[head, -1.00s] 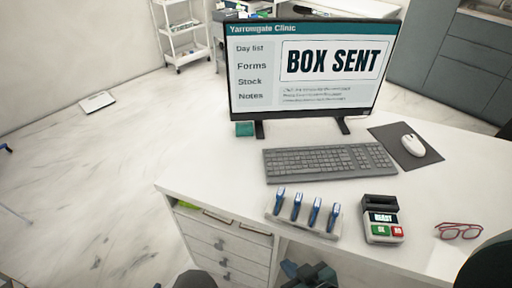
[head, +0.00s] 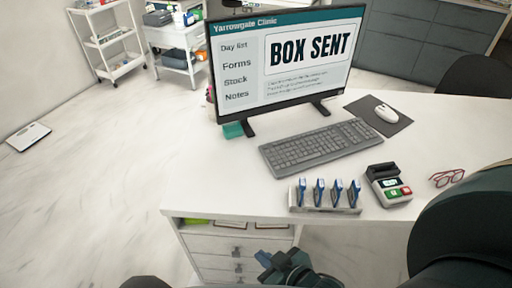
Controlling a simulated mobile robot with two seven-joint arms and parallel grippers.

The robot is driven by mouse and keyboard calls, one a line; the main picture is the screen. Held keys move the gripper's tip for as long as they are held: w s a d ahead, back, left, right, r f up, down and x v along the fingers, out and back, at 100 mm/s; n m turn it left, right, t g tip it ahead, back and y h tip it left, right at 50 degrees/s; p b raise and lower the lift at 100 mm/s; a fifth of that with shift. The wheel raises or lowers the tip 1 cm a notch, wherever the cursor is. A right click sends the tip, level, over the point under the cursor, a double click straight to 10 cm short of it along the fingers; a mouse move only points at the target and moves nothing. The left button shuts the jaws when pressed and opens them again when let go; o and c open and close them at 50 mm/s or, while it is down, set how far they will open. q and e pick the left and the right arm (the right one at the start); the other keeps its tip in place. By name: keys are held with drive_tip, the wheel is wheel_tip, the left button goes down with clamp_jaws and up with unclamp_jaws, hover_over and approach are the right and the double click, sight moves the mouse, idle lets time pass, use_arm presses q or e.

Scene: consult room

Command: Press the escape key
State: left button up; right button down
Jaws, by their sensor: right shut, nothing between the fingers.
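The grey keyboard (head: 318,146) lies on the white desk in front of the monitor (head: 287,62). Its escape key (head: 265,149) would be at the far left corner of the top row, but the key is too small to make out singly. The monitor reads "BOX SENT". My right gripper (head: 264,258) is at the bottom of the picture, shut and empty, in front of the desk's drawers and below the desk top. It is well apart from the keyboard. My left gripper is not in view.
A rack of blue-topped items (head: 324,209) stands at the desk's front edge, between my right gripper and the keyboard. A card terminal (head: 388,186), red glasses (head: 447,178) and a mouse (head: 386,113) on a dark pad are to the right. The desk's left part is clear.

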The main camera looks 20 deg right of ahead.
drive_tip(key=shift+w+a, duration=0.1)
drive_tip(key=shift+a, duration=0.15)
drive_tip(key=shift+d, duration=0.2)
